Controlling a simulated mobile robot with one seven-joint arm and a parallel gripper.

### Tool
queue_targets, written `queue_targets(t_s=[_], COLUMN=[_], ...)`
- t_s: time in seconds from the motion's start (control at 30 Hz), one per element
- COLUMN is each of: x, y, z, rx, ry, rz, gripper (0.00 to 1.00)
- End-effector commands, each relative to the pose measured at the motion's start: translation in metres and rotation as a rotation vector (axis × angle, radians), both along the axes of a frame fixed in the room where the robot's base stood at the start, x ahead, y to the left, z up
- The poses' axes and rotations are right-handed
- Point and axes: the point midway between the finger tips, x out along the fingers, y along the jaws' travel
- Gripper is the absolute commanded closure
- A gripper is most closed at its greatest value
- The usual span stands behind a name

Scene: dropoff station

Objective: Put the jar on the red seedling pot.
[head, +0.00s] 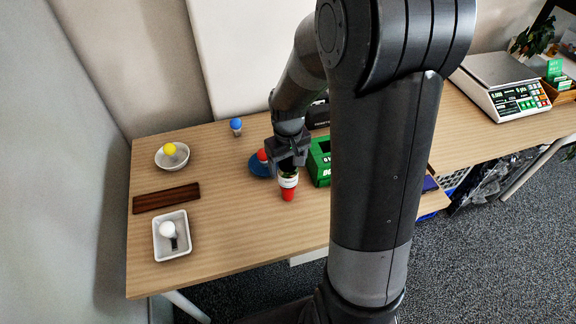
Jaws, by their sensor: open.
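The jar (288,181), with a pale label and a darker top, stands upright just below my gripper (287,165). Directly under the jar is the red seedling pot (288,195) on the wooden table. The jar appears to sit on the pot with no gap visible, though the contact is too small to see clearly. My gripper is open, at the jar's top; its fingers hide part of the jar. I cannot tell whether a finger touches it.
A blue dish (258,168) with a red ball (262,155) is close left of my gripper. A green box (319,168) stands close right. A white bowl (161,161), dark wooden strip (166,199) and white tray (158,249) lie left. The table's front middle is clear.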

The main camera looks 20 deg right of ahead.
Motion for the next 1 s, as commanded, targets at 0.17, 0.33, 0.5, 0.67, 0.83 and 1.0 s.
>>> queue_targets(t_s=[0.17,0.33,0.5,0.67,0.83,1.0], x=[0.001,0.001,0.001,-0.002,-0.020,-0.055], y=[0.000,0.000,0.000,0.001,0.003,0.008], z=[0.037,0.073,0.098,0.111,0.136,0.169], rx=[0.000,0.000,0.000,-0.001,-0.009,-0.014], ry=[-0.007,-0.006,-0.004,-0.009,-0.069,-0.172], rz=[-0.001,-0.001,0.000,-0.002,-0.027,-0.073], gripper=[0.27,0.27,0.27,0.27,0.27,0.27])
